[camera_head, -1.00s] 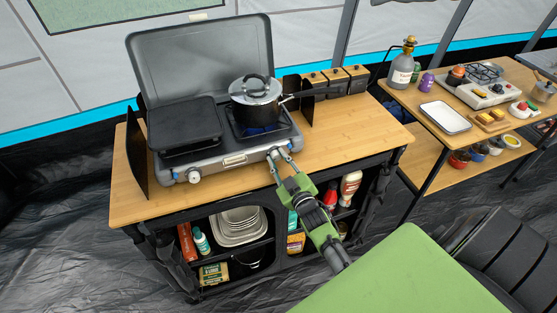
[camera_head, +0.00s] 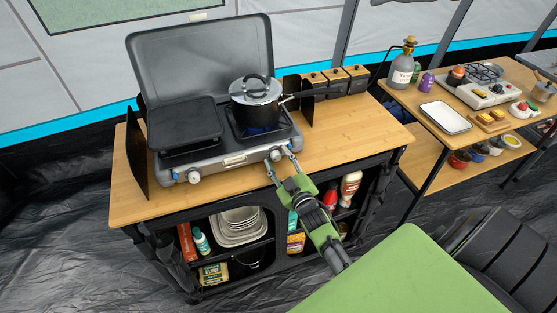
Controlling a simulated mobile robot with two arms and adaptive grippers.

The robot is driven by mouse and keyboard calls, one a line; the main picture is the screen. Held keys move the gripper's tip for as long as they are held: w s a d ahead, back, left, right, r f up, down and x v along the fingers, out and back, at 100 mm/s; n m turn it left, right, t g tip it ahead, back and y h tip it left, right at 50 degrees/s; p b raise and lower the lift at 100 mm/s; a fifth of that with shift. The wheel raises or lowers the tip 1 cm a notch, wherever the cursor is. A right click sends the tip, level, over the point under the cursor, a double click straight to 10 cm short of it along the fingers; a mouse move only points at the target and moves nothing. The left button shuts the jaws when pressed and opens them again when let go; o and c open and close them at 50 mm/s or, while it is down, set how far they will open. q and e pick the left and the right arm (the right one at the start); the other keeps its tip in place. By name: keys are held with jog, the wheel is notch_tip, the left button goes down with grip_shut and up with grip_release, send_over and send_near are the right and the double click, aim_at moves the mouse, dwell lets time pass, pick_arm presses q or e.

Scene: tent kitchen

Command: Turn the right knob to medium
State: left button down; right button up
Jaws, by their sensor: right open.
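The grey two-burner camp stove (camera_head: 218,166) stands on the wooden table with its lid up. Its right knob (camera_head: 275,154) is on the front panel below the pot, and the left knob (camera_head: 194,176) is at the panel's left end. My right gripper (camera_head: 280,164) is open, its two fingers spread just in front of the right knob. Whether a finger touches the knob I cannot tell. The knob's exact setting is too small to read. A blue flame (camera_head: 258,130) shows under the pot. My left gripper is out of view.
A lidded pot (camera_head: 257,101) sits on the right burner, its handle pointing right. A black griddle (camera_head: 184,124) covers the left burner. Shelves below hold plates (camera_head: 239,219) and bottles.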

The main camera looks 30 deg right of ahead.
jog(key=s+a, duration=0.2)
jog(key=s, duration=0.9)
jog(key=shift+s+a+r, duration=0.15)
jog(key=shift+s+a, duration=0.05)
jog(key=shift+s, duration=0.2)
jog(key=s+a+f+g+y+b, duration=0.1)
jog(key=s+a+f+g, duration=0.3)
jog(key=f, duration=0.7)
jog(key=s+a+f+m+g+y, duration=0.1)
jog(key=s+a+f+g, duration=0.3)
jog(key=f, duration=0.7)
jog(key=s+a+f+y+b, duration=0.1)
jog(key=s+a+f, duration=0.1)
jog(key=s+f, duration=0.65)
jog(key=s+a+f+g, duration=0.1)
jog(key=s+f+g, duration=0.3)
jog(key=s+f, duration=0.4)
jog(key=s+a+f+g, duration=0.1)
jog(key=s+f+g, duration=0.3)
jog(key=s+f, duration=0.5)
jog(key=s, duration=0.7)
jog(key=shift+f+m+b, duration=0.15)
jog(key=shift+m+b, duration=0.15)
jog(key=shift+b, duration=0.1)
